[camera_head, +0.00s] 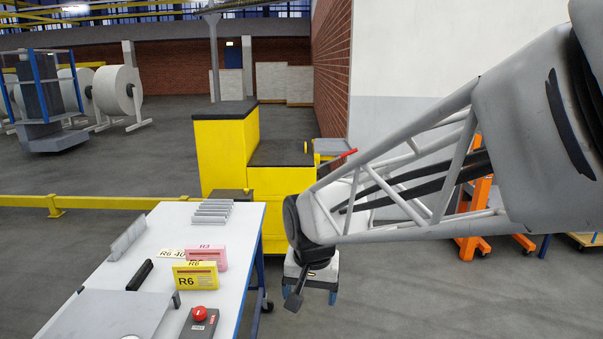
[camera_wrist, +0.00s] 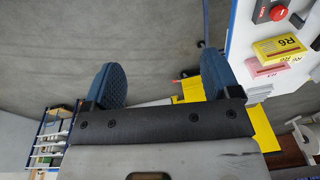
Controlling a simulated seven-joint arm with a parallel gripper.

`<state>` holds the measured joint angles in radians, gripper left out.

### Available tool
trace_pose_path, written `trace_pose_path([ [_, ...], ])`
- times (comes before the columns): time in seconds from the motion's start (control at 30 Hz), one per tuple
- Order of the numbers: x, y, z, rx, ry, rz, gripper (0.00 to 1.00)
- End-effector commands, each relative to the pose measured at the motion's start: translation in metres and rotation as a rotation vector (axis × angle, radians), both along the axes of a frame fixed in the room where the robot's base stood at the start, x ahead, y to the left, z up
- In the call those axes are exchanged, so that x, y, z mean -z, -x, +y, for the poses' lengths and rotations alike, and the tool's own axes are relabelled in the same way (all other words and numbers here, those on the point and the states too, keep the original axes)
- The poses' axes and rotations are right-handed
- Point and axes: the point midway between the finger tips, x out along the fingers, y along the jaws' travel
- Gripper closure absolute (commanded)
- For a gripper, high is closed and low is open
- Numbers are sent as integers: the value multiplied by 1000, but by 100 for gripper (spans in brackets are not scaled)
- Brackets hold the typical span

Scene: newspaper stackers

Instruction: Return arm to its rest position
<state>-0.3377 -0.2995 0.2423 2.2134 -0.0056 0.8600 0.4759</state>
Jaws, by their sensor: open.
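My arm reaches in from the right in the head view and bends down at a black joint. My gripper (camera_head: 309,291) hangs there just right of the white table (camera_head: 140,270), beyond its edge and clear of it. The gripper is partly hidden by the wrist in the head view.
On the table stand a yellow R6 card (camera_head: 196,276), a pink card (camera_head: 208,257), a red button box (camera_head: 199,322) and several grey plates (camera_head: 212,213). A yellow machine (camera_head: 225,155) stands behind. A yellow rail (camera_head: 90,202) crosses the left. Floor right of the table is open.

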Motion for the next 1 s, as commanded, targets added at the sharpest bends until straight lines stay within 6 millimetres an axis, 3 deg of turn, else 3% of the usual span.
trace_pose_path([
  [0.1,-12,21,-33,-10,3,-20,18],
  [0.3,-26,59,-80,-35,15,-47,18],
  [0.6,-34,124,-137,-73,40,-87,18],
  [0.8,-34,159,-160,-94,58,-105,18],
  [1.0,-32,174,-168,-107,67,-113,18],
])
